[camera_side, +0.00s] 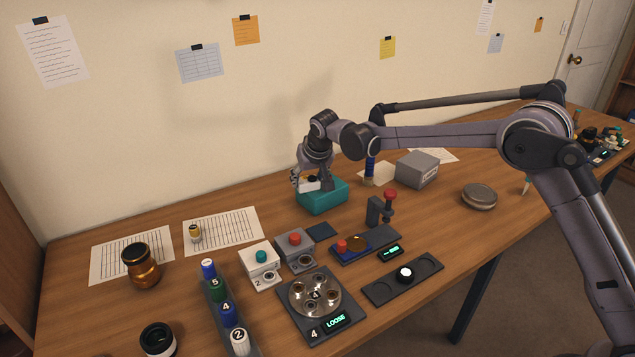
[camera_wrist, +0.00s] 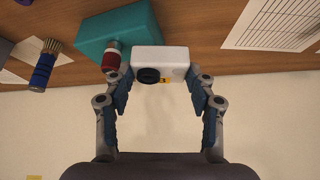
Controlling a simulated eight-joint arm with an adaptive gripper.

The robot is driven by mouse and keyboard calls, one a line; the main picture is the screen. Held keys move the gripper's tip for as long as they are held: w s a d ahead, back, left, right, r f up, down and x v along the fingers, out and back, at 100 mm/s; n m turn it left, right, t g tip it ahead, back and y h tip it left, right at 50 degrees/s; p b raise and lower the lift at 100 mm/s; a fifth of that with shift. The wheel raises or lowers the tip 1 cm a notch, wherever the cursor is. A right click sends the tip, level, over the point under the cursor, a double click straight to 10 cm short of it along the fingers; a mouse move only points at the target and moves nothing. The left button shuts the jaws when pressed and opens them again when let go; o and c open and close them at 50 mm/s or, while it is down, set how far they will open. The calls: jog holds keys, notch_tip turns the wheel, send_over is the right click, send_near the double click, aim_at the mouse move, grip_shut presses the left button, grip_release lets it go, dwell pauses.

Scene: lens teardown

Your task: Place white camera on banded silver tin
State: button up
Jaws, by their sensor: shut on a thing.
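The white camera (camera_wrist: 176,58) has a black round lens and a small yellow mark. My gripper (camera_wrist: 160,78) is shut on it, one finger at each side in the wrist view. In the side view my gripper (camera_side: 312,181) is at the teal box, and a little of the white camera (camera_side: 309,186) shows between the fingers. I cannot tell whether the camera touches the box. The banded silver tin (camera_side: 479,194) is a low round tin lying flat at the right of the table, well apart from my gripper. Its top looks bare.
The teal box (camera_side: 323,200) is under my gripper. A blue-handled brush (camera_side: 369,169) and a grey box (camera_side: 417,170) stand between my gripper and the tin. A red-knobbed post (camera_side: 388,207) stands in front.

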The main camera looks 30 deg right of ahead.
jog(key=shift+s+d+r, duration=0.1)
jog(key=shift+d+r, duration=0.2)
jog(key=shift+r, duration=0.1)
notch_tip(320, 180, up, 8)
jog(key=shift+d+r, duration=0.1)
jog(key=shift+r, duration=0.15)
jog(key=s+d+m+h, duration=0.15)
jog(key=s+d, duration=0.25)
jog(key=d, duration=1)
jog(key=s+d+m, duration=0.2)
jog(key=s+d, duration=0.1)
jog(key=d, duration=1.1)
jog(key=s+d+m+g+h, duration=0.2)
jog(key=s+d+m, duration=0.2)
jog(key=s+d, duration=2.05)
send_over(480, 189)
jog(key=s+a, duration=0.2)
jog(key=shift+n, duration=0.25)
notch_tip(480, 189, down, 12)
jog(key=shift+w+d+r, duration=0.1)
jog(key=shift+d, duration=0.05)
jog(key=shift+f, duration=2.05)
